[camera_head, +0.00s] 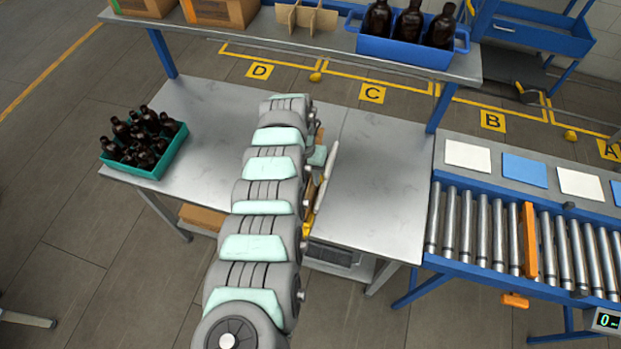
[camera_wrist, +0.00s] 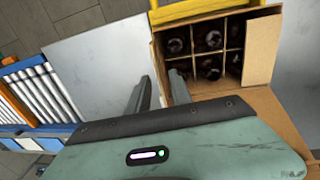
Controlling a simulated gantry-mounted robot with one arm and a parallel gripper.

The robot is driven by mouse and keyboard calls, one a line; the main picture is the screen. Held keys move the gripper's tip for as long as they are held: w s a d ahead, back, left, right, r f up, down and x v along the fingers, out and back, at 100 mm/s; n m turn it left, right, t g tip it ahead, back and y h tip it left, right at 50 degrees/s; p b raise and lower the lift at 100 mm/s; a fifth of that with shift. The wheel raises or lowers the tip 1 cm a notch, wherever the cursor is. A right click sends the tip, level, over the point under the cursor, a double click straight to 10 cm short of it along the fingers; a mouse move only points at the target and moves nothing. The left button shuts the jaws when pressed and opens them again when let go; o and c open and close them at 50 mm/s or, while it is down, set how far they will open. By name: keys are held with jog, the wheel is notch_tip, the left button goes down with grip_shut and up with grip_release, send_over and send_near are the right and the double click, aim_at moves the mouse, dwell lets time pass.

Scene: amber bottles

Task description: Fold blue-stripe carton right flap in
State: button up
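An open brown carton (camera_wrist: 157,52) shows in the wrist view, with dark bottles (camera_wrist: 214,40) standing in its divider cells. Another brown flap (camera_wrist: 266,112) spreads outward at the near side, partly covered by my gripper body. My gripper (camera_wrist: 161,76) is at the carton's left near corner, its two fingers apart. A narrow brown strip of cardboard shows between them; I cannot tell whether they touch it. No blue stripe is visible. In the head view my arm hides most of the carton.
A teal crate of bottles (camera_head: 164,158) stands at the table's left. The grey table (camera_head: 372,190) is clear right of my arm. A roller conveyor (camera_head: 466,222) adjoins on the right. A shelf (camera_head: 210,38) with a blue bottle bin (camera_head: 405,51) spans the back. A yellow frame (camera_wrist: 195,10) lies beyond the carton.

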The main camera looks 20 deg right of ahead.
aim_at(312, 184)
jog(key=shift+s+d+f, duration=0.1)
jog(key=shift+s+f, duration=0.05)
jog(key=shift+f, duration=0.85)
grip_shut()
dwell(0.8)
